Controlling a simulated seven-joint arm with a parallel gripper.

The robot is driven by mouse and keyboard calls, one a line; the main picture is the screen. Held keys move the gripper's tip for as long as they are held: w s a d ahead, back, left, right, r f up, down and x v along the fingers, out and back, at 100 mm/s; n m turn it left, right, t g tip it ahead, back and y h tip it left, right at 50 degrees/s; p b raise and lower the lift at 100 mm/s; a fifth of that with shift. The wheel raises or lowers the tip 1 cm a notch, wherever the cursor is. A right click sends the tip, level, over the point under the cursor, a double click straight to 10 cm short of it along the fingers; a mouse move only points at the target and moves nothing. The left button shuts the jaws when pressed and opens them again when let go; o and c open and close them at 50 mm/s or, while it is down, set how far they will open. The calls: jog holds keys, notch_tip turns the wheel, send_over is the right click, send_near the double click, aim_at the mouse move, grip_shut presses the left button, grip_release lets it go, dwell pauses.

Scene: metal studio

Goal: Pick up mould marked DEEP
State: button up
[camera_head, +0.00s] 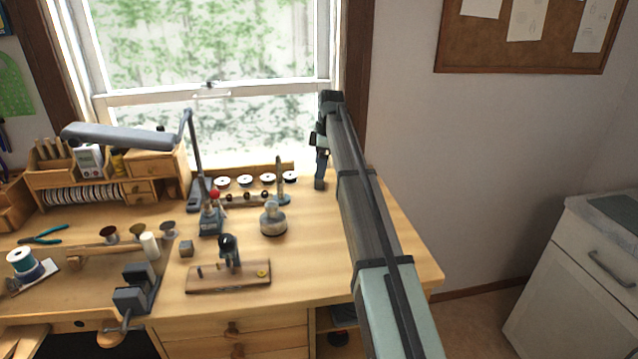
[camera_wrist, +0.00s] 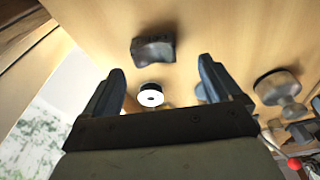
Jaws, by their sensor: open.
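A dark grey metal block (camera_wrist: 153,49) with a curved hollow in one side lies on the wooden bench top in the wrist view. It looks like a mould; faint marks show on its upper edge, but I cannot read DEEP. In the wrist view my gripper (camera_wrist: 162,68) is open and empty, with the block just beyond the fingertips and apart from them. In the head view my gripper (camera_head: 320,184) hangs over the bench's back right, near the window. I cannot make out the block there; my arm may hide it.
A white-topped round piece (camera_wrist: 150,96) shows between my fingers. Several similar pieces (camera_head: 244,181) stand in a row left of my gripper. A round-knobbed metal tool (camera_head: 273,220) and a red-knobbed device (camera_head: 211,215) stand further left. The bench top (camera_head: 310,235) is clear in front.

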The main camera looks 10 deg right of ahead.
aim_at(319, 181)
jog(key=shift+w+f, duration=0.2)
jog(key=shift+f, duration=1.1)
jog(key=shift+w+f, duration=0.2)
jog(key=shift+f, duration=1.1)
jog(key=shift+a, duration=0.1)
jog(key=c, duration=1.4)
jog(key=shift+c, duration=0.2)
